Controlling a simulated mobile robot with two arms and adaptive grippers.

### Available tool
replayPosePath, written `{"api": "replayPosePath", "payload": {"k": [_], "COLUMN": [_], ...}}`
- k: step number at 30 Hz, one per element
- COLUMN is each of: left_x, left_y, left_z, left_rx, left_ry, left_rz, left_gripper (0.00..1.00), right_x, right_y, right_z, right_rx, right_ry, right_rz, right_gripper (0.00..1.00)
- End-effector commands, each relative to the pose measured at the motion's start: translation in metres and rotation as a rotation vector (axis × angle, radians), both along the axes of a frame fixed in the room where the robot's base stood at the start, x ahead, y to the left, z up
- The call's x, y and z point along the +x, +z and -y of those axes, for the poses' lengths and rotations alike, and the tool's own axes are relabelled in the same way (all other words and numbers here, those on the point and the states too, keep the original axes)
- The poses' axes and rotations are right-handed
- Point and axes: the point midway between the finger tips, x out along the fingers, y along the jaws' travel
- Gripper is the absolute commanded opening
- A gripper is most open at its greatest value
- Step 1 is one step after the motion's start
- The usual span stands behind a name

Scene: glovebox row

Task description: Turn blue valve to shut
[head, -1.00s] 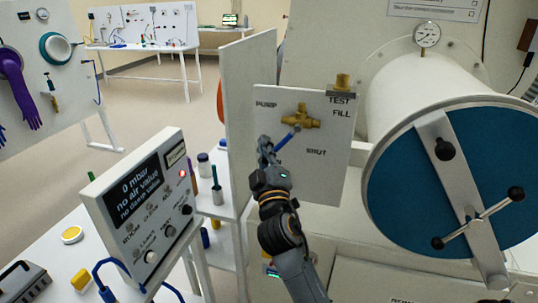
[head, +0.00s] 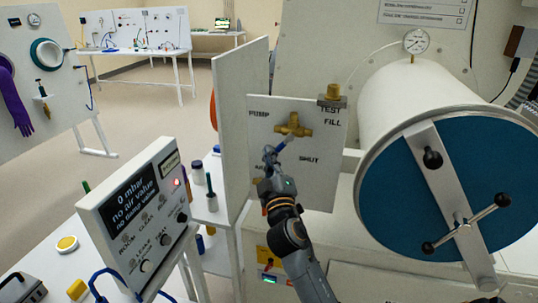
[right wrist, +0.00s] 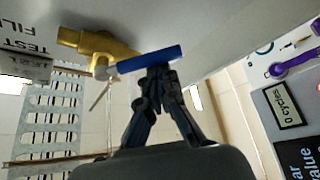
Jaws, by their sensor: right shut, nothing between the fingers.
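The valve has a brass body (head: 294,126) on a white panel, with a blue lever (head: 281,146) pointing down and left, between the PUMP and SHUT labels. SHUT (head: 309,160) is printed below right of the valve. My right gripper (head: 269,157) is shut and empty, at the lever's outer part. In the right wrist view the blue lever (right wrist: 150,59) lies across the tips of my closed fingers (right wrist: 157,76), seemingly touching; the brass body (right wrist: 95,45) is beside it. My left gripper is not in view.
A white chamber with a blue round door (head: 440,190) and cross handle stands right of the panel. A gauge (head: 416,41) sits above it. A control box (head: 140,215) with a display stands at lower left. An upright white board (head: 240,110) borders the panel's left side.

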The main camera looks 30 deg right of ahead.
Motion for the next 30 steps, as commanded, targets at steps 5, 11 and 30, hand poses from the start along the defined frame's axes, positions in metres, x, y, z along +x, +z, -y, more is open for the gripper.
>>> {"api": "replayPosePath", "payload": {"k": [5, 11, 30], "left_x": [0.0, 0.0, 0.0], "left_y": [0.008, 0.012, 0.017], "left_z": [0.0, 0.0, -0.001], "left_rx": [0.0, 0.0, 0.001], "left_ry": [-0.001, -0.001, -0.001], "left_rz": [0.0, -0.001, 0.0], "left_gripper": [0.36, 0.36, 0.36], "right_x": [-0.001, -0.002, -0.016], "right_y": [0.0, -0.002, -0.015], "right_z": [0.001, 0.002, 0.013], "right_rx": [-0.026, -0.044, -0.078], "right_ry": [0.001, 0.001, 0.0], "right_rz": [-0.03, -0.051, -0.093], "right_gripper": [0.0, 0.0, 0.0]}}
